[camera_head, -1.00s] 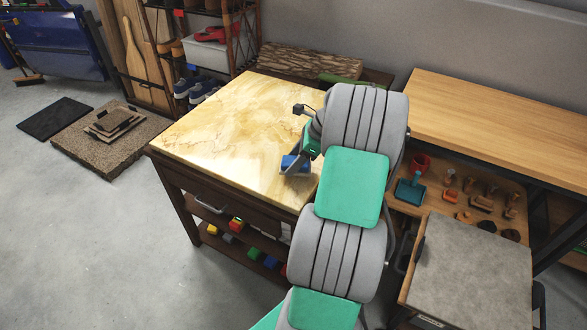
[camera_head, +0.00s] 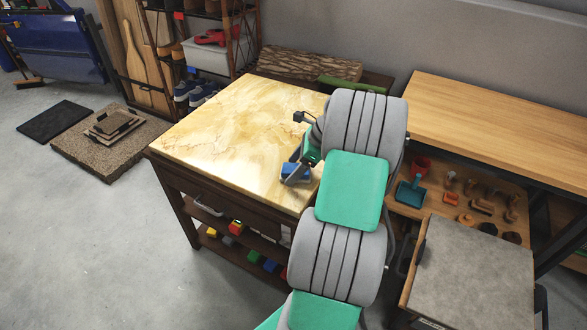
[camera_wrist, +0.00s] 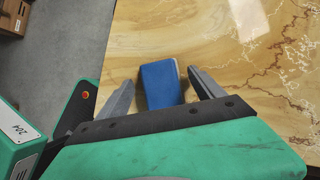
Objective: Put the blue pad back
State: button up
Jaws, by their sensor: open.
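The blue pad (camera_head: 296,171) is a small block with a paler right side, at the front right part of the marble-topped table (camera_head: 225,125). In the wrist view the blue pad (camera_wrist: 160,85) lies between the two grey fingers of my gripper (camera_wrist: 160,80), over the marble top. A gap shows on each side of the pad, so my gripper is open around it and not clamped on it. In the head view my gripper (camera_head: 294,176) is partly hidden by my arm. I cannot tell whether the pad fully rests on the table.
Most of the marble top left of my gripper is clear. Several coloured blocks (camera_head: 253,256) sit on the shelf below. A wooden workbench (camera_head: 490,105) stands at the right, with a grey-topped cabinet (camera_head: 470,270) before it. A bark-covered slab (camera_head: 305,64) lies behind the table.

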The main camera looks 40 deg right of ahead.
jog(key=p+v, duration=0.4)
jog(key=v, duration=0.8)
jog(key=w+a+r+n+g+h, duration=0.1)
jog(key=w+a+n, duration=0.1)
jog(key=a+n, duration=0.6)
jog(key=w+a+r+n+g, duration=0.1)
jog(key=w+a+r+n, duration=0.15)
jog(key=a, duration=0.95)
jog(key=s+a+f+n+h, duration=0.2)
jog(key=s+a+f+n, duration=0.2)
jog(key=s+a+n, duration=0.9)
jog(key=a+n, duration=0.2)
jog(key=n, duration=0.2)
jog(key=shift+h, duration=0.4)
jog(key=shift+s+a+n, duration=0.1)
jog(key=shift+n, duration=0.15)
